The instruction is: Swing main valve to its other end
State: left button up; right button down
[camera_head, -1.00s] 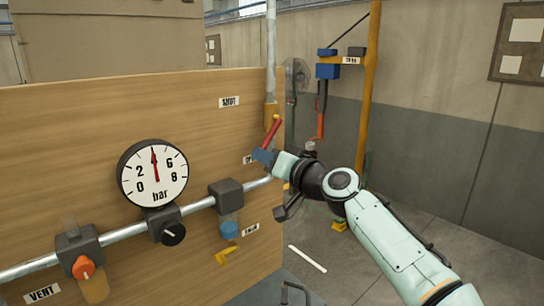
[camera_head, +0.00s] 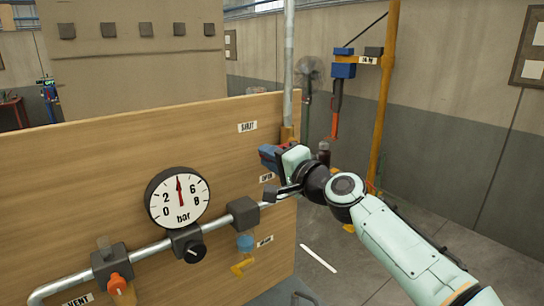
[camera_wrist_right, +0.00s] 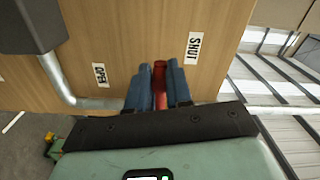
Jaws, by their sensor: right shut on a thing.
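The main valve's red lever (camera_wrist_right: 160,82) shows in the right wrist view between the two blue fingers of my right gripper (camera_wrist_right: 159,88), which are shut on it. In the head view my right gripper (camera_head: 269,155) is at the board's right edge and hides most of the lever. A SHUT label (camera_head: 247,127) is to the upper left of the gripper and an OPEN label (camera_head: 266,178) is just below it. In the wrist view the lever lies between the SHUT label (camera_wrist_right: 194,46) and the OPEN label (camera_wrist_right: 101,75). My left gripper is out of view.
The wooden board (camera_head: 110,160) carries a pressure gauge (camera_head: 178,197), a grey pipe (camera_head: 150,250), a black knob (camera_head: 195,252), an orange vent knob (camera_head: 117,283), a blue knob (camera_head: 245,243) and a yellow handle (camera_head: 241,266). A yellow post (camera_head: 383,100) stands behind my right arm.

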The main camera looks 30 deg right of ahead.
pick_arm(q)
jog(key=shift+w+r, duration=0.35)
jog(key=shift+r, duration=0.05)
pick_arm(e)
jog(key=shift+s+r+m, duration=0.1)
jog(key=shift+r+m, duration=0.2)
jog(key=shift+r, duration=0.25)
jog(key=shift+d, duration=0.1)
jog(key=c, duration=1.1)
grip_release()
jog(key=shift+o, duration=0.2)
jog(key=shift+f, duration=0.15)
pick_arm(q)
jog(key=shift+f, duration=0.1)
